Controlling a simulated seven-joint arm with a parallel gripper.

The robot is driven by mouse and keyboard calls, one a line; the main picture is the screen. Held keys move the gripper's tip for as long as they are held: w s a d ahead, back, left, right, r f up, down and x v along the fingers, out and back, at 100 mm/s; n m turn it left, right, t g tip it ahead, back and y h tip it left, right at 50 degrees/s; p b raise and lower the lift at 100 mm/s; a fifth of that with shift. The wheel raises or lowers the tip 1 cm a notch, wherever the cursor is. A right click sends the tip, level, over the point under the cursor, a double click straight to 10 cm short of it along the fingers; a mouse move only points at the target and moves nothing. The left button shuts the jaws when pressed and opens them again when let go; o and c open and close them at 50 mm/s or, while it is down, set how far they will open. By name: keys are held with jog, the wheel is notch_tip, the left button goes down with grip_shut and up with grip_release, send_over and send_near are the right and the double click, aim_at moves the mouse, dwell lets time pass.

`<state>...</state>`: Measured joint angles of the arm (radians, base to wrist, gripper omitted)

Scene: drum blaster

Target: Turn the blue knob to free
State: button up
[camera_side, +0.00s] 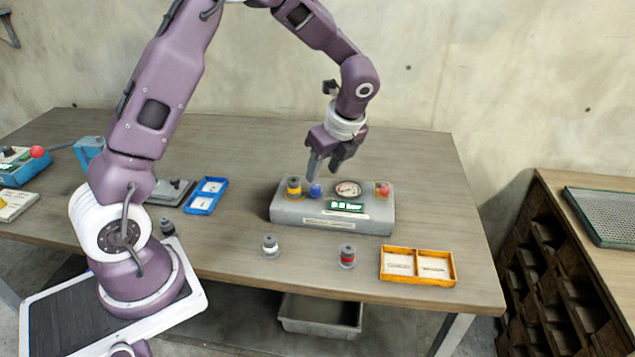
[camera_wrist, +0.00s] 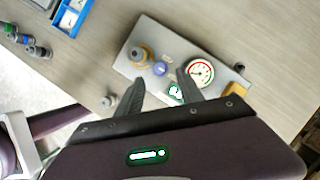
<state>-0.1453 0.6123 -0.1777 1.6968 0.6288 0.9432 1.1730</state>
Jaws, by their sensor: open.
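The blue knob (camera_side: 315,190) sits on top of a grey control box (camera_side: 300,213), between a yellow-based knob (camera_side: 294,188) and a round gauge (camera_side: 347,190). In the wrist view the blue knob (camera_wrist: 160,69) lies ahead of and between my fingertips. My gripper (camera_side: 325,170) is open and empty, pointing down just above the box near the blue knob; it also shows in the wrist view (camera_wrist: 160,80). I cannot tell whether a finger touches the knob. Any marking for "free" is too small to read.
A red button (camera_side: 382,189) is at the box's right end. A white-banded knob (camera_side: 270,246) and a red-banded knob (camera_side: 347,256) stand in front of the box. An orange tray (camera_side: 418,281) lies front right, a blue tray (camera_side: 205,196) left.

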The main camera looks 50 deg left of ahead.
aim_at(316, 186)
jog(key=x, duration=0.5)
jog(key=shift+s+a+f, duration=0.1)
jog(key=shift+f, duration=0.3)
grip_shut()
